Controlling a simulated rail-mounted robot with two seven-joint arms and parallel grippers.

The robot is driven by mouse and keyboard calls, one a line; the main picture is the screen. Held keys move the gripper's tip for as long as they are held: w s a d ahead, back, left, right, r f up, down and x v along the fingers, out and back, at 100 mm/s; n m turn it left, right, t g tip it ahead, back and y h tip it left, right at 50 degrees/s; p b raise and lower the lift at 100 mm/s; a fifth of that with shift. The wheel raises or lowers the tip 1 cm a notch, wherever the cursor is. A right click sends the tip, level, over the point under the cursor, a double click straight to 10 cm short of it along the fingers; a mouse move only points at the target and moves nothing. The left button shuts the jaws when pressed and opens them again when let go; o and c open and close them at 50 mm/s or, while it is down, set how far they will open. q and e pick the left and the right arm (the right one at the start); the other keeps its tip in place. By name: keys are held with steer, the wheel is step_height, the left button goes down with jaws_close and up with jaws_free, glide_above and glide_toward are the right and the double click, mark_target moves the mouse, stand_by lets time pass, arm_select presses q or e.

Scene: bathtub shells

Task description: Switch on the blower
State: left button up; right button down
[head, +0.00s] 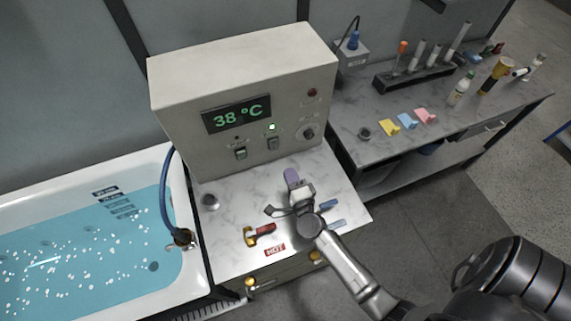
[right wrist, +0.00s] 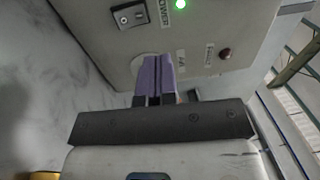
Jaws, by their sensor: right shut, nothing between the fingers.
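The control box (head: 245,100) has a lit 38 °C display and two rocker switches. The left switch (head: 240,153) has a small dark lamp above it. The right switch (head: 272,143) has a lit green lamp (head: 272,127) above it. That green lamp (right wrist: 180,4) also shows in the right wrist view beside the word POWER, with a rocker switch (right wrist: 130,15) near it. I cannot read which control is the blower's. My right gripper (head: 291,175) is shut and empty, its purple fingers in front of the panel, below the right switch. My left gripper is out of view.
A round knob (head: 308,133) and a dark red lamp (head: 312,92) are on the panel's right. A red-handled tap (head: 262,231) stands on the marble counter (head: 228,225). The water-filled bathtub (head: 160,160) is left. A side bench (head: 365,105) with bottles is right.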

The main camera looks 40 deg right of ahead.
steer(key=shift+s+a+r, duration=0.15)
steer(key=shift+s+a, duration=0.2)
steer(key=shift+s, duration=0.4)
